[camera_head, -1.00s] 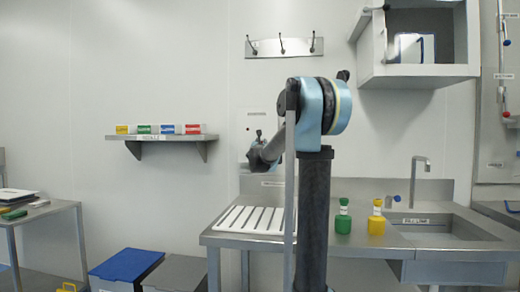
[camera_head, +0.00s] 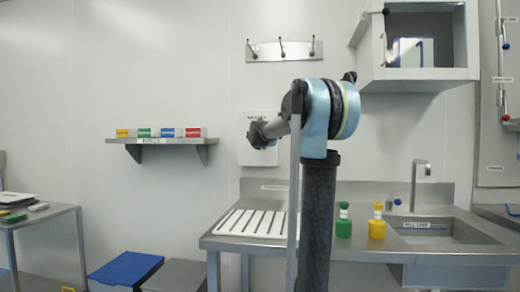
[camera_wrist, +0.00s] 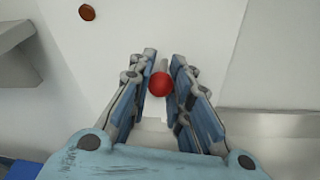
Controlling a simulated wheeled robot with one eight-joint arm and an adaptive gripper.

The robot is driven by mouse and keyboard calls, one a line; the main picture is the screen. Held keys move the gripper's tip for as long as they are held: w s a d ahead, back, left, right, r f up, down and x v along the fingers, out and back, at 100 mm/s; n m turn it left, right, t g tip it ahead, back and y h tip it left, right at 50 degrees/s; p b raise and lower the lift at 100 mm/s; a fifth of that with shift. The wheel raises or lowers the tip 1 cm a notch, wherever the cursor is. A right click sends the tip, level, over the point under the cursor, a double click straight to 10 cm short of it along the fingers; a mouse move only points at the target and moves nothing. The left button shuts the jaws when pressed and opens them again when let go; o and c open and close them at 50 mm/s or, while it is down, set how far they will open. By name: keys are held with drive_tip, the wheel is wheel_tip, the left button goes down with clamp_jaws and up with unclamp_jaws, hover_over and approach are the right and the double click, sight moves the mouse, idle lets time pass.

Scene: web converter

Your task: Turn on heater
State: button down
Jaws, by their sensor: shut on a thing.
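A red ball knob (camera_wrist: 161,84) on a short grey stem sits between my fingers. My gripper (camera_wrist: 163,72) is shut on this knob, the fingers on its left and right. In the head view my gripper (camera_head: 256,135) is in front of the panel, and the knob is hidden there.
A steel counter with a white slatted rack (camera_head: 254,222) and a sink is below. A green bottle (camera_head: 343,226) and a yellow bottle (camera_head: 377,228) stand on it. A shelf (camera_head: 150,140) with several coloured boxes is left; a hook rail (camera_head: 284,50) is above.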

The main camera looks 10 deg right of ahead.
drive_tip(key=shift+w+r+g+y, duration=0.2)
drive_tip(key=shift+r+g+y, duration=0.35)
drive_tip(key=shift+g, duration=0.75)
drive_tip(key=shift+d+r+g, duration=0.1)
drive_tip(key=shift+r+g, duration=0.15)
drive_tip(key=shift+g, duration=0.15)
drive_tip(key=c, duration=1.4)
unclamp_jaws()
drive_tip(key=shift+c, duration=0.2)
drive_tip(key=v, duration=1.1)
drive_tip(key=shift+s, duration=0.3)
drive_tip(key=shift+r, duration=0.1)
